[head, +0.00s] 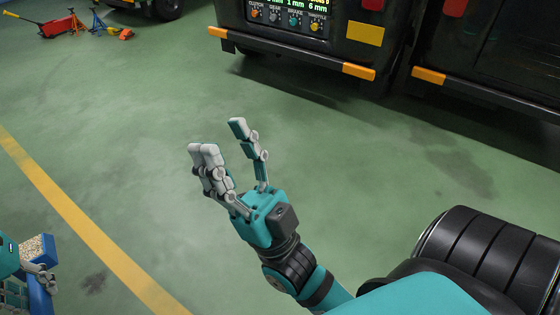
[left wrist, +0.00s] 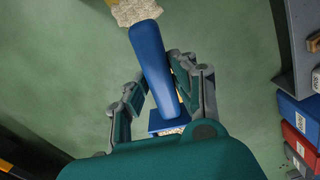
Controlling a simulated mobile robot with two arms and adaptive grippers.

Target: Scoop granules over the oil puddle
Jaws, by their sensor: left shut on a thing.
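My left gripper (left wrist: 160,95) is shut on the blue handle of a scoop (left wrist: 152,62) in the left wrist view. My right gripper (head: 218,145) is open and empty above the floor. A dark patch (head: 450,168) on the green floor may be the oil puddle.
A smaller dark stain (head: 95,282) lies left of the yellow floor line (head: 75,215). A black vehicle (head: 310,45) with orange bumper strips stands at the back. A red jack (head: 50,25) is far left. Red bins (left wrist: 300,143) and blue bins (left wrist: 300,112) stand right. Mid-floor is clear.

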